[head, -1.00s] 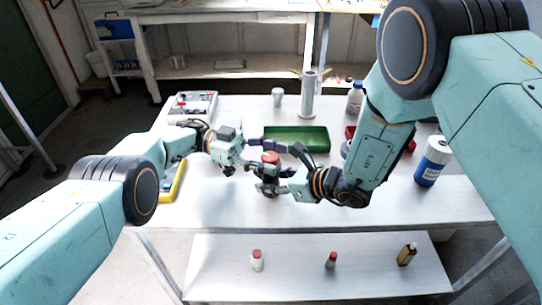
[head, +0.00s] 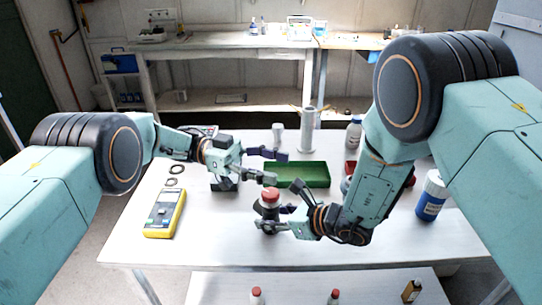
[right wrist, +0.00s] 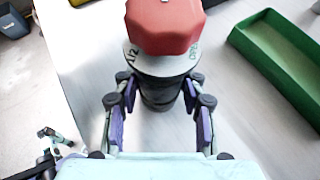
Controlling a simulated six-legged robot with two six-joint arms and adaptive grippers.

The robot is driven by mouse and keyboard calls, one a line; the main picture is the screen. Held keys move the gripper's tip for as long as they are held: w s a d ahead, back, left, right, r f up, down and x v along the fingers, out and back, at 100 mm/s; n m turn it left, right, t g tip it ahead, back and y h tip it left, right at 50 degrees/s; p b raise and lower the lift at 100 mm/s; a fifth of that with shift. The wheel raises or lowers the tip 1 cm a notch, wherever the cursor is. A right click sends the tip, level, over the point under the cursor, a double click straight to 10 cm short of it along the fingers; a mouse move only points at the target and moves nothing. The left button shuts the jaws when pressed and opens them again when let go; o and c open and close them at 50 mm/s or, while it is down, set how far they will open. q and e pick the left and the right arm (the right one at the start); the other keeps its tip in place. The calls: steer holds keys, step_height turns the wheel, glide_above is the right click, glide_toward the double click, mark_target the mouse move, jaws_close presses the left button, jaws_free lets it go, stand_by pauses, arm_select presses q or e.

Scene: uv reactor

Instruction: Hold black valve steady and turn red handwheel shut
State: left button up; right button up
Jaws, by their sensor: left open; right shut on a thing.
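The black valve (head: 268,210) stands upright on the white table, with the red handwheel (head: 271,194) on top. In the right wrist view the faceted red handwheel (right wrist: 165,25) sits above a pale marked plate and the black valve body (right wrist: 160,92). My right gripper (head: 275,217) is shut on the black body, a finger on each side; its fingers also show in the right wrist view (right wrist: 158,108). My left gripper (head: 279,167) is open and empty, above and behind the handwheel, apart from it. Part of the valve's base is hidden by my right gripper.
A green tray (head: 303,182) lies behind the valve. A yellow meter (head: 165,213) and black rings (head: 174,175) lie at the left.

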arm_select(q)
steer(key=shift+r, duration=1.2)
steer(key=a+f+n+t+h, duration=0.1)
steer(key=a+f+n+t, duration=0.1)
steer(key=a+f+n, duration=0.15)
steer(key=n+t, duration=0.2)
steer(key=t, duration=0.4)
glide_toward(270, 192)
steer(key=d, duration=0.3)
steer(key=shift+m, duration=0.25)
steer(key=d, duration=0.7)
steer(key=shift+w+f, duration=0.15)
steer(key=shift+w, duration=0.25)
